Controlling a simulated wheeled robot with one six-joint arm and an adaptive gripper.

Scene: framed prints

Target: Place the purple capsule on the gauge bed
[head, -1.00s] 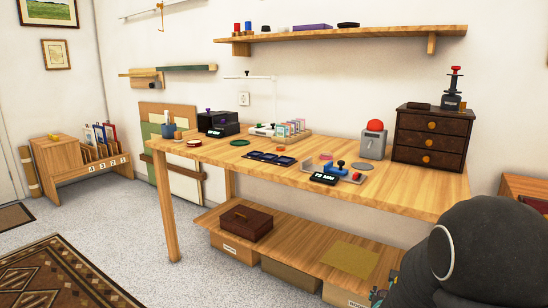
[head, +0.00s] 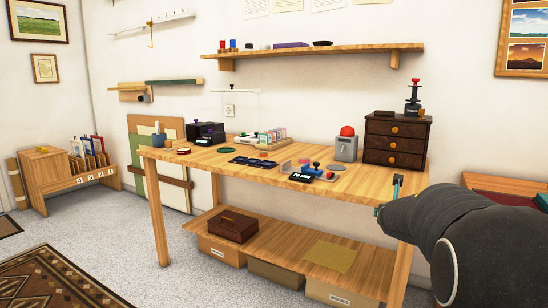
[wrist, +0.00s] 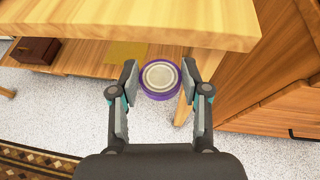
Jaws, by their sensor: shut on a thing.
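The purple capsule (wrist: 160,92) is a round purple piece with a pale metal disc on top. In the wrist view it sits between the two fingers of my gripper (wrist: 159,78), which is shut on it, in front of the table's edge. In the head view my gripper (head: 391,197) is at the table's right front corner, and the capsule cannot be made out there. A small gauge with a blue clamp and a black display (head: 301,177) stands on the table, left of my gripper; its bed is too small to tell clearly.
The wooden table (head: 365,182) also holds a grey box with a red dome (head: 346,148), a dark drawer chest (head: 397,141) and a dark tray (head: 252,162). A lower shelf (head: 285,255) holds a brown case (head: 231,226). The tabletop's right front is mostly bare.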

